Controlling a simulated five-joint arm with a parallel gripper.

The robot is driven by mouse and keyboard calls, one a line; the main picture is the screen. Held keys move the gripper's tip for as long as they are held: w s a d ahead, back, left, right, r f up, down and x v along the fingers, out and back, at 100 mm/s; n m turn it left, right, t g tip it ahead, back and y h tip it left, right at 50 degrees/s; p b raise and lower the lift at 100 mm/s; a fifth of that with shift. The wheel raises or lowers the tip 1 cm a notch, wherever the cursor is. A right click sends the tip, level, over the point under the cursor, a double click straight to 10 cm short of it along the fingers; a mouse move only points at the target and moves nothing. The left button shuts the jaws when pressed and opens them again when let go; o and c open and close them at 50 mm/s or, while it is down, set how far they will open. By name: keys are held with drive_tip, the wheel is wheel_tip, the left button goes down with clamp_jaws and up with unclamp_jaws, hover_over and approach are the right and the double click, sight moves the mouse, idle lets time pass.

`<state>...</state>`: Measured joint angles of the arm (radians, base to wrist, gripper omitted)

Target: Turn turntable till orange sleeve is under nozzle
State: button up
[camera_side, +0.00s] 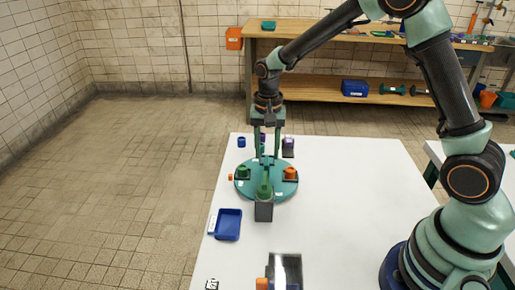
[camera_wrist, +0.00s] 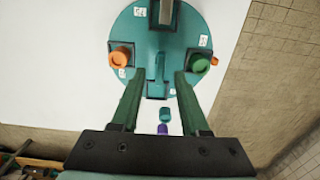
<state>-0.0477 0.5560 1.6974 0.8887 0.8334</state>
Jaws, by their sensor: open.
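The teal turntable (camera_side: 252,191) is a round disc on the white table; it also shows in the wrist view (camera_wrist: 142,30). An orange sleeve (camera_side: 290,173) sits on its right side, and at left in the wrist view (camera_wrist: 119,58). A green sleeve (camera_side: 242,172) sits opposite, at right in the wrist view (camera_wrist: 200,65). A grey post (camera_side: 263,211) at the disc's near edge, perhaps the nozzle's stand, reaches over the rim in the wrist view (camera_wrist: 166,12). My gripper (camera_wrist: 160,78) is open and points down, a raised teal handle (camera_wrist: 158,68) between its fingers; contact cannot be told.
A blue tray (camera_side: 228,225) lies left of the post near the table edge. Behind the turntable stand a blue cup (camera_side: 241,142) and a purple-grey piece (camera_side: 288,148). A grey panel (camera_side: 286,268) is at the front. The table's right part is clear.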

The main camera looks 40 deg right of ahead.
drive_tip(key=shift+f, duration=1.05)
clamp_jaws()
drive_tip(key=shift+r, duration=0.1)
idle(0.6)
